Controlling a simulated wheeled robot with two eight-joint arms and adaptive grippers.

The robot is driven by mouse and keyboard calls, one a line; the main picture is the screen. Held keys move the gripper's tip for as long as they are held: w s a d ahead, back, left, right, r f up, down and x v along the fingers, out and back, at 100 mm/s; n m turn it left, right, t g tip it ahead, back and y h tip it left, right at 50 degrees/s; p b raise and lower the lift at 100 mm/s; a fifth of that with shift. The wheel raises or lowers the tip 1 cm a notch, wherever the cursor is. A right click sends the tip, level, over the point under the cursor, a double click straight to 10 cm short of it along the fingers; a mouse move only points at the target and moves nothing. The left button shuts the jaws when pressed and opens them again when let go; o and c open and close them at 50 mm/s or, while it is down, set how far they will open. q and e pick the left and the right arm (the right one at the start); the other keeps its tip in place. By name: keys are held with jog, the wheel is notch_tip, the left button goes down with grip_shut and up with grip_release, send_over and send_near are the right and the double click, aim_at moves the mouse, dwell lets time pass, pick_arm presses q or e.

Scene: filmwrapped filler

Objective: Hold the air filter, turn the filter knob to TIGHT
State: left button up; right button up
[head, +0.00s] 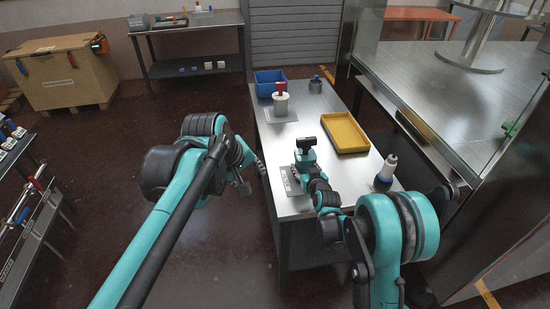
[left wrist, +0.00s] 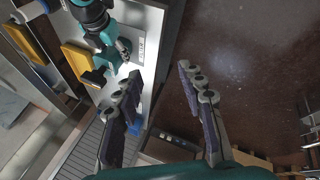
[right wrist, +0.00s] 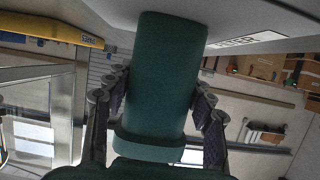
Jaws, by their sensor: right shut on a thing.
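The air filter seems to be the teal body with a black knob (head: 306,143) on top, standing at the left side of the metal table. My right gripper (head: 307,175) is shut on it; in the right wrist view the teal body (right wrist: 165,75) fills the space between the fingers. The black knob also shows in the left wrist view (left wrist: 93,77). Any knob marking is too small to read. My left gripper (head: 254,177) is open and empty, off the table's left edge. Its spread fingers (left wrist: 160,80) show in the left wrist view, apart from the filter.
A labelled white plate (head: 289,182) lies beside the filter. Open floor lies left of the table.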

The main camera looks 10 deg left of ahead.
pick_arm(q)
jog(key=w+d+r+n+g+h, duration=0.1)
jog(key=w+d+n+h, duration=0.1)
jog(key=w+n, duration=0.35)
jog(key=w+d+r+n+g+h, duration=0.1)
jog(key=w+d+r+n, duration=0.1)
jog(key=w, duration=0.6)
jog(key=n+h, duration=0.4)
jog(key=n, duration=0.2)
send_near(307, 139)
jog(key=shift+g, duration=0.3)
jog(key=x, duration=1)
jog(key=shift+w, duration=0.4)
grip_shut()
